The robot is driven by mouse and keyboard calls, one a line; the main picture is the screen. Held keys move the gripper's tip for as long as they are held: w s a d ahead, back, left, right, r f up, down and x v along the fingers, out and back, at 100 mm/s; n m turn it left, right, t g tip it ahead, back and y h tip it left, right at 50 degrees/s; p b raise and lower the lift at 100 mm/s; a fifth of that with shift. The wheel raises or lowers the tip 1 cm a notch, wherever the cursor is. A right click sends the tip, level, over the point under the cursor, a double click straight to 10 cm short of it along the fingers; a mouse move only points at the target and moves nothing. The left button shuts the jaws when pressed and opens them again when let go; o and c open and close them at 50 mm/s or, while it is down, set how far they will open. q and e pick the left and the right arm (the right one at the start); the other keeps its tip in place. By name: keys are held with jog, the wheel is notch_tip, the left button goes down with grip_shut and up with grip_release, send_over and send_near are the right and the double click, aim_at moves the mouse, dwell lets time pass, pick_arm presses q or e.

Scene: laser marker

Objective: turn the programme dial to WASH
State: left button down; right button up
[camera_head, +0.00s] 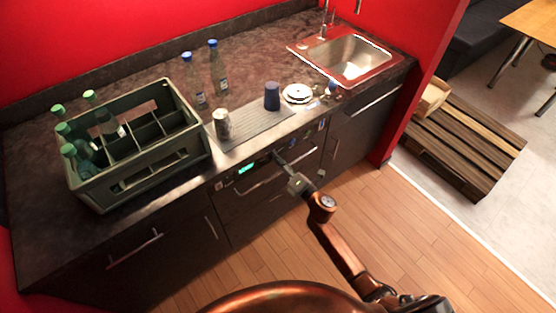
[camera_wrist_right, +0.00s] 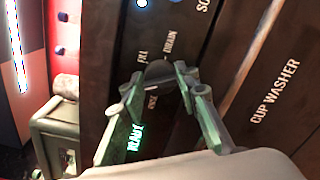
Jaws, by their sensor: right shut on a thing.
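The programme dial (camera_wrist_right: 157,74) is a dark round knob on the dark front panel of the cup washer (camera_wrist_right: 262,105). In the right wrist view my right gripper (camera_wrist_right: 160,80) has a finger on each side of the dial and is shut on it. Labels around the dial show, among them DRAIN and one that seems to read FILL; WASH is not legible. In the head view my right gripper (camera_head: 280,158) reaches the panel below the counter edge. Its fingers hide the dial there. My left gripper is out of view.
A green crate (camera_head: 150,172) with bottles stands on the counter at left. A can (camera_head: 222,124), a blue cup (camera_head: 272,96) and two clear bottles (camera_head: 218,72) stand near the ribbed drain area. A handle bar (camera_head: 258,184) runs below the panel. The sink (camera_head: 350,55) is at the back right.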

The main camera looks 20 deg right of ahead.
jog(key=o, duration=1.1)
jog(key=shift+o, duration=0.2)
jog(key=v, duration=1.2)
